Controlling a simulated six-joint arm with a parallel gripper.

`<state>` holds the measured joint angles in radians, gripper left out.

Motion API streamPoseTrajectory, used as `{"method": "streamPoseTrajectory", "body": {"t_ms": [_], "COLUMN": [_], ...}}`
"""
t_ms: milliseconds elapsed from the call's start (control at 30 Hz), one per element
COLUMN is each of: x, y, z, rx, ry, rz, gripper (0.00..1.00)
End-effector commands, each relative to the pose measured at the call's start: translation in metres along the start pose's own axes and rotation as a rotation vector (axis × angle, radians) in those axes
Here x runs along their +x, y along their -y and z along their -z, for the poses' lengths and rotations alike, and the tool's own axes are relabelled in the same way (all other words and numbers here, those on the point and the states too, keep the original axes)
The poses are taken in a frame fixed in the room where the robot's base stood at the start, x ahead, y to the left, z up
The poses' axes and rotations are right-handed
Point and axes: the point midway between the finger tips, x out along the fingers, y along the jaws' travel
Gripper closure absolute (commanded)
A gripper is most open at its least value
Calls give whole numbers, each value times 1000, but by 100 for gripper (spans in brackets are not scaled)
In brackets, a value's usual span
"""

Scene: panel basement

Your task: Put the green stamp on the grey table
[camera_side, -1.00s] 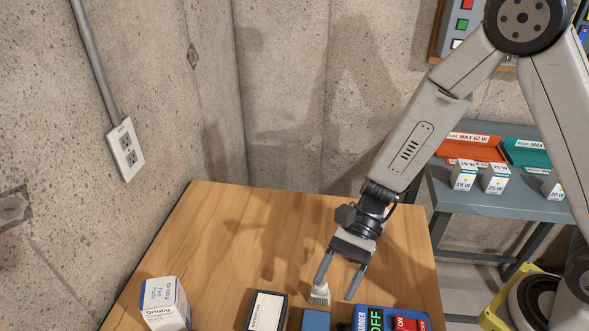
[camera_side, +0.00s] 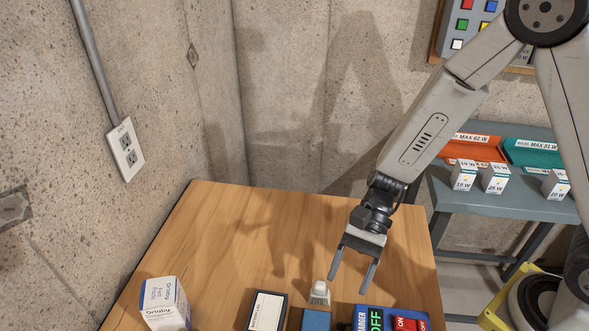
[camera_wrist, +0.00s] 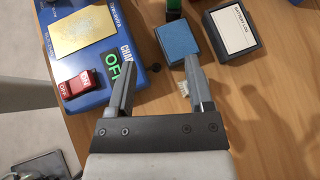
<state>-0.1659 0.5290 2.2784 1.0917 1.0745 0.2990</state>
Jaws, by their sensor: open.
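A dark green block (camera_wrist: 175,8), perhaps the green stamp, shows only in part at the top edge of the wrist view, beyond a blue pad (camera_wrist: 176,42). I cannot make it out in the side view. The grey table (camera_side: 478,203) stands at the right in the side view, beyond the wooden table. My gripper (camera_side: 351,283) is open and empty above the wooden table, pointing down. In the wrist view its fingers (camera_wrist: 156,72) are spread, with bare wood and part of the blue pad between and beyond them.
A small pale brush-like piece (camera_side: 319,293) stands beside my left finger. A white-labelled dark box (camera_side: 266,311), the blue pad and a blue switch panel (camera_side: 376,319) line the front. A white carton (camera_side: 165,303) stands left. Orange and teal trays and small boxes occupy the grey table.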

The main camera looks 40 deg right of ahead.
Motion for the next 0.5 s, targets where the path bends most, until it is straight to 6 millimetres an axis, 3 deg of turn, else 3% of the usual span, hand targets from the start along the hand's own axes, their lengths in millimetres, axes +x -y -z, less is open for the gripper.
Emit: {"method": "streamPoseTrajectory", "body": {"t_ms": [267,500], "x": [-40,-90], "y": [-36,-57], "z": [30,57], "rx": [-288,-597], "ry": [-320,-631], "rz": [-122,-251], "gripper": [33,33]}}
